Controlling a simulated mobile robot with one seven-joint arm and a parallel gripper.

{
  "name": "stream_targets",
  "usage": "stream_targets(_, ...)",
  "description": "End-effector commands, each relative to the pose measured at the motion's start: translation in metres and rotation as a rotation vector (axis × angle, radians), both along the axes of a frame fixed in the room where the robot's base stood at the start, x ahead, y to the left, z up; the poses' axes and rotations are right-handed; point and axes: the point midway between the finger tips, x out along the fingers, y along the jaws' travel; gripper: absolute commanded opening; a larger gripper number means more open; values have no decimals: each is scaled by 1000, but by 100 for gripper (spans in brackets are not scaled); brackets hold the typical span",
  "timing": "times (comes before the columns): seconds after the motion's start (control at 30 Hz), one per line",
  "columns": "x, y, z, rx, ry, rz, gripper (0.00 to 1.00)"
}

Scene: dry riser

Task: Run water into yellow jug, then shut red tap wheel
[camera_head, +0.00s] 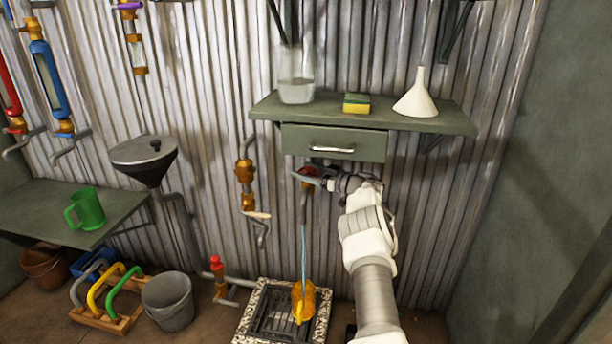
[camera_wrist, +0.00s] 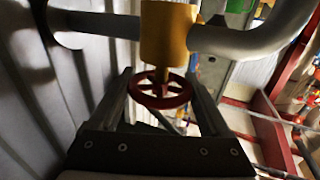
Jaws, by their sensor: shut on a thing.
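The red tap wheel (camera_head: 308,171) sits on a brass tap below the drawer. My gripper (camera_head: 325,174) is at the wheel from the right. In the wrist view the wheel (camera_wrist: 161,90) lies between the two fingers of my gripper (camera_wrist: 163,98), under the brass body (camera_wrist: 168,35). My gripper is shut on it. A thin blue stream of water (camera_head: 303,246) falls from the spout into the yellow jug (camera_head: 303,300). The jug stands on the floor grate. Its water level cannot be seen.
The floor grate (camera_head: 252,325) has a speckled stone rim. Above the tap are a drawer (camera_head: 334,143) and a shelf (camera_head: 440,117) with a glass jar (camera_head: 296,88), a sponge (camera_head: 356,103) and a funnel (camera_head: 417,98). A second brass tap (camera_head: 245,172) is at left. A grey bucket (camera_head: 168,300) stands left.

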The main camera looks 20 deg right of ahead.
Motion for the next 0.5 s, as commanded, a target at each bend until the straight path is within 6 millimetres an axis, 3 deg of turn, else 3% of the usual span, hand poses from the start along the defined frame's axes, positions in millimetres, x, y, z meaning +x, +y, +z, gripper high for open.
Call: stream_targets(0.5, 0, 0, 0, 1, 0, 38, 25)
